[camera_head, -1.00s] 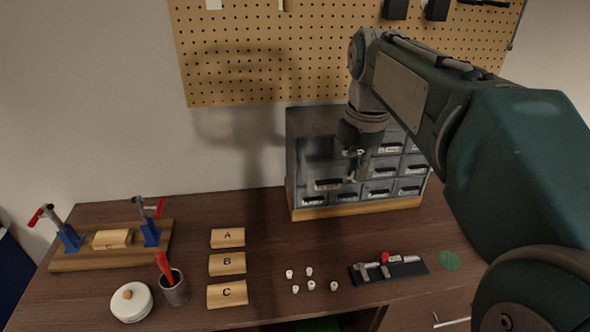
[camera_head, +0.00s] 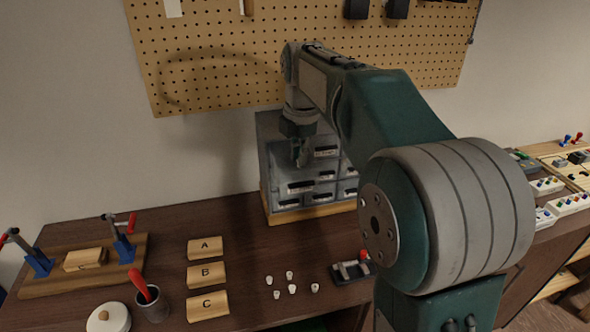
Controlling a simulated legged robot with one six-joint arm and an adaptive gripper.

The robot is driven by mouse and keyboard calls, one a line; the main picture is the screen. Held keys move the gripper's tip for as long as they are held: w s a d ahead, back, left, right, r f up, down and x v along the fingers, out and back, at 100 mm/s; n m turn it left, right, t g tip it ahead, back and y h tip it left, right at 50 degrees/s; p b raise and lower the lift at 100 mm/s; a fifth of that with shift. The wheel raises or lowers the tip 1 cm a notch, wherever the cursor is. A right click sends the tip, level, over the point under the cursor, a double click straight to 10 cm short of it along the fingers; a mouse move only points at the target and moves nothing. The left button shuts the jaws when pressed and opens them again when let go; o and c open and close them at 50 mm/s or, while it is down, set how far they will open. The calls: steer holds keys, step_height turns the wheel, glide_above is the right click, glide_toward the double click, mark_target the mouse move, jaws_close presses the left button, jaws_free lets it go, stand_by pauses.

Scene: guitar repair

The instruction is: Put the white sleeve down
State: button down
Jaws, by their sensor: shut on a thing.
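My gripper (camera_head: 300,157) points down in front of the small-parts drawer cabinet (camera_head: 268,172), above the workbench. It is shut on the white sleeve, which is too small and dark between the fingers to make out clearly. Several small white sleeves (camera_head: 289,274) stand in a loose group on the brown bench top (camera_head: 245,225), in front of the cabinet and well below my gripper.
Wooden blocks A (camera_head: 205,248), B (camera_head: 206,274) and C (camera_head: 207,305) line up left of the sleeves. A dark tool holder (camera_head: 352,271) lies to their right, partly behind my arm. A cup (camera_head: 152,303), a white-lidded jar (camera_head: 109,318) and a clamp board (camera_head: 90,278) are at left.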

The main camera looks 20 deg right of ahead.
steer(key=shift+w+a+f, duration=0.2)
steer(key=shift+w+f, duration=0.55)
steer(key=shift+f, duration=0.2)
step_height(320, 180, down, 3)
steer(key=shift+w+a+f, duration=0.15)
steer(key=shift+f, duration=0.05)
steer(key=c, duration=0.7)
jaws_free()
